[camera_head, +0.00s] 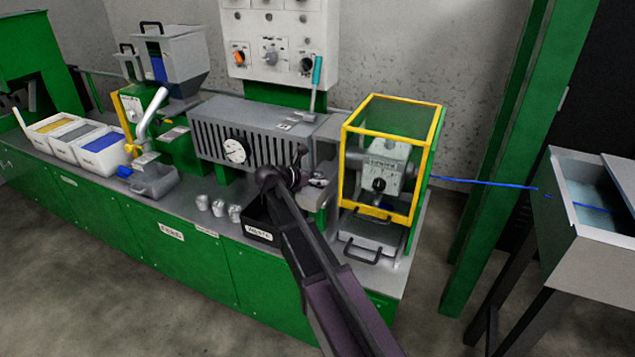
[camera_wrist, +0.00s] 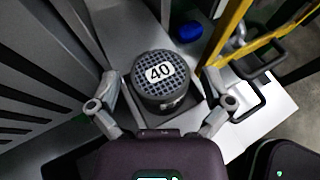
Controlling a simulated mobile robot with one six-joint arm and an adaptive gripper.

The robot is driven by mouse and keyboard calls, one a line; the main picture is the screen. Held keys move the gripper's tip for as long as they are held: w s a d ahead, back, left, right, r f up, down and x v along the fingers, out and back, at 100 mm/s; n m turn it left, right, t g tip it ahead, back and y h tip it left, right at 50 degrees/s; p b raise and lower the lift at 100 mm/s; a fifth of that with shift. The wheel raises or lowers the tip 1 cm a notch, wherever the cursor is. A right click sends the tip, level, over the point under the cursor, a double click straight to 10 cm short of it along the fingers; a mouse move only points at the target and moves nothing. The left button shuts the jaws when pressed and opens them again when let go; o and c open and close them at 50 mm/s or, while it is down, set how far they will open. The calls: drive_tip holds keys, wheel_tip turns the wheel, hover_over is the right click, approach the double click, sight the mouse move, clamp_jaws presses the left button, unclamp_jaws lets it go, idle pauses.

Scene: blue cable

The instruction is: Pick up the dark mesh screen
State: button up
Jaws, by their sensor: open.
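The dark mesh screen (camera_wrist: 160,72) is a round grid with a white label reading "40". In the wrist view it sits on top of a short dark cylinder in a dark square holder, ahead of my gripper. My gripper (camera_wrist: 159,112) is open and empty, with one finger to the left and one to the right of the cylinder's near side. Neither finger visibly touches it. In the head view my gripper (camera_head: 308,180) is at the right end of the grey slotted machine (camera_head: 215,135). I cannot make out the screen there.
A yellow-framed guard (camera_head: 345,165) stands just right of my gripper, with a handled tray (camera_head: 370,248) below. A black waste bin (camera_head: 258,235) and small metal cups (camera_head: 219,208) are at the bench front. A blue cable (camera_head: 485,183) runs right to a trough (camera_head: 590,255).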

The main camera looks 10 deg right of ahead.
sight(317, 175)
drive_tip(key=c, duration=1.2)
drive_tip(key=shift+c, duration=0.2)
drive_tip(key=shift+r, duration=0.2)
wheel_tip(317, 175, up, 4)
drive_tip(key=p, duration=0.4)
drive_tip(key=shift+f, duration=0.25)
drive_tip(key=s+a+r+p, duration=0.1)
drive_tip(key=s+a, duration=0.8)
drive_tip(key=a, duration=0.4)
drive_tip(key=shift+a, duration=0.15)
drive_tip(key=shift+w, duration=0.1)
